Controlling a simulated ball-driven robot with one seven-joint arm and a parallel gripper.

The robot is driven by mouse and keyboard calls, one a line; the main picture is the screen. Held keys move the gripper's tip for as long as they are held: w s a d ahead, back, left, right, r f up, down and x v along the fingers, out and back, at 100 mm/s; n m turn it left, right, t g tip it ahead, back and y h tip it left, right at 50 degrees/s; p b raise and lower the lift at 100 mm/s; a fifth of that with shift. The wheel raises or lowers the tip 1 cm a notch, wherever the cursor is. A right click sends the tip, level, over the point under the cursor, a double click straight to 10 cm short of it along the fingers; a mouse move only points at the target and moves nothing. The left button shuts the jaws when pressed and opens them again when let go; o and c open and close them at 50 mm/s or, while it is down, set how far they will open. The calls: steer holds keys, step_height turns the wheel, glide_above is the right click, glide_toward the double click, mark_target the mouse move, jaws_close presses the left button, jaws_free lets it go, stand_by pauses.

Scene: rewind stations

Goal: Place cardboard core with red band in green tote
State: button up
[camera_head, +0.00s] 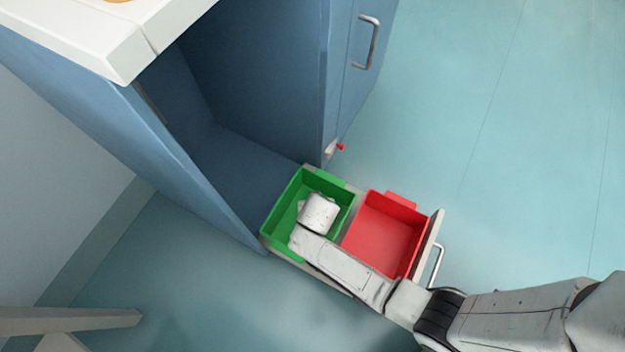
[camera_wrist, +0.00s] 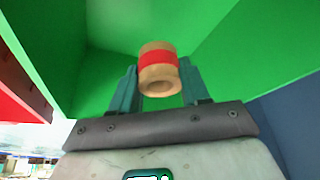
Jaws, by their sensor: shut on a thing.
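The cardboard core (camera_wrist: 158,84) is a short tan tube with a red band around its middle. In the wrist view it sits between the two fingers of my gripper (camera_wrist: 160,88), which is shut on it. Green walls of the green tote (camera_wrist: 230,45) surround it in that view. In the head view the green tote (camera_head: 273,222) stands in the pulled-out drawer, and the end of my arm reaches down into it. The core and my fingertips are hidden by my wrist there. I cannot tell whether the core touches the tote floor.
A red tote (camera_head: 385,232) stands to the right of the green one in the same drawer. The drawer front with its handle (camera_head: 437,265) is at the right. A blue cabinet (camera_head: 265,80) with a white top rises behind. Open floor lies at right.

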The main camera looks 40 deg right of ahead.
steer(key=shift+f+b, duration=1.6)
steer(key=shift+f, duration=1.7)
steer(key=shift+f, duration=0.15)
steer(key=o, duration=1)
steer(key=shift+o, duration=0.2)
steer(key=shift+r, duration=0.2)
steer(key=p+v, duration=0.7)
steer(key=v, duration=0.5)
steer(key=s+d+r+n+g, duration=0.1)
steer(key=s+d+r+n, duration=0.1)
steer(key=r, duration=0.4)
steer(key=s+d+r+n+y, duration=0.1)
steer(key=s+d+r+n, duration=0.1)
steer(key=s+r, duration=0.4)
steer(key=s+d+r+n+g+y, duration=0.1)
steer(key=s+d+r+n, duration=0.1)
steer(key=s+d+r, duration=0.2)
step_height(320, 180, up, 3)
steer(key=shift+s+d+g, duration=0.3)
steer(key=shift+s+d, duration=0.05)
steer(key=shift+s, duration=0.05)
